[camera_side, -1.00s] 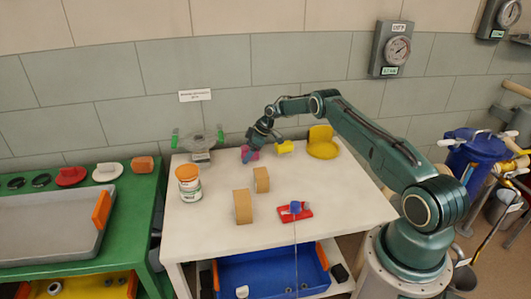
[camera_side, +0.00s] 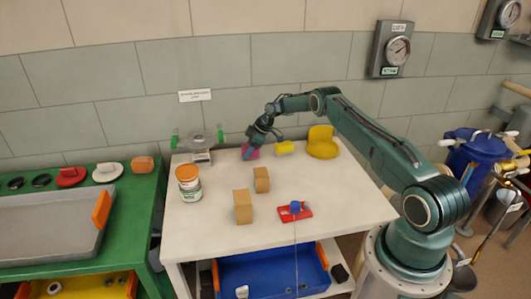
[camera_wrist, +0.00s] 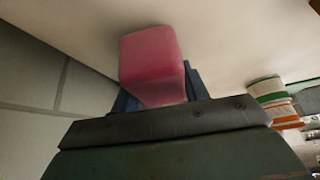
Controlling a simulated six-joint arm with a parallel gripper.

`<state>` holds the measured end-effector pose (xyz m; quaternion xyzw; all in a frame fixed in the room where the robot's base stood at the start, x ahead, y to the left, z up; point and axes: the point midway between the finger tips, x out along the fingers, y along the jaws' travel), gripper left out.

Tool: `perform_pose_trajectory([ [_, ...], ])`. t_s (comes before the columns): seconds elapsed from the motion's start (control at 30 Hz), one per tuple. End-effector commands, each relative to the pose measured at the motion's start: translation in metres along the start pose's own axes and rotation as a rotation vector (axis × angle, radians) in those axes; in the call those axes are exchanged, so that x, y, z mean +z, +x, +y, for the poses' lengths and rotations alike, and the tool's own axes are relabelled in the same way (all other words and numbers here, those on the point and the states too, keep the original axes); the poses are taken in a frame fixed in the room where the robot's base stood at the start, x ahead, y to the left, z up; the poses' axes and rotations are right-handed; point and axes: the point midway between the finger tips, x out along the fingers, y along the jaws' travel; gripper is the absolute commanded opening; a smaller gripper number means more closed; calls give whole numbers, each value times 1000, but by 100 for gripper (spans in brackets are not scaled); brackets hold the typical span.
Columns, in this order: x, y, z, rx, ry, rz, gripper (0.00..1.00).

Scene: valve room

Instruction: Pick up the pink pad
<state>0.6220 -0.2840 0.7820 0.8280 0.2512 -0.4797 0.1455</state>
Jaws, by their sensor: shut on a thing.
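The pink pad (camera_wrist: 150,62) is a rounded block between the blue fingers of my gripper (camera_wrist: 155,92) in the wrist view. In the side view the pad (camera_side: 254,154) shows at the back of the white table, partly hidden by my gripper (camera_side: 250,150). My gripper is shut on the pad. I cannot tell whether the pad touches the table top.
A yellow block (camera_side: 285,147) and a yellow seat-shaped piece (camera_side: 322,142) stand right of the pad. A scale-like device (camera_side: 200,145) and a jar with an orange lid (camera_side: 189,184) are left. Two tan blocks (camera_side: 243,207) and a red piece (camera_side: 295,212) stand nearer the front.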

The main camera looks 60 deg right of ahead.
Motion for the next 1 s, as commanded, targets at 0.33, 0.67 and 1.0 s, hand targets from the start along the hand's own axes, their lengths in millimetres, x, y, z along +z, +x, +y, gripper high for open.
perform_pose_trajectory([
  [0.33,-25,-42,1,3,-2,2,23],
  [0.67,-60,-106,1,4,-1,2,23],
  [1.0,-89,-154,1,2,0,2,23],
])
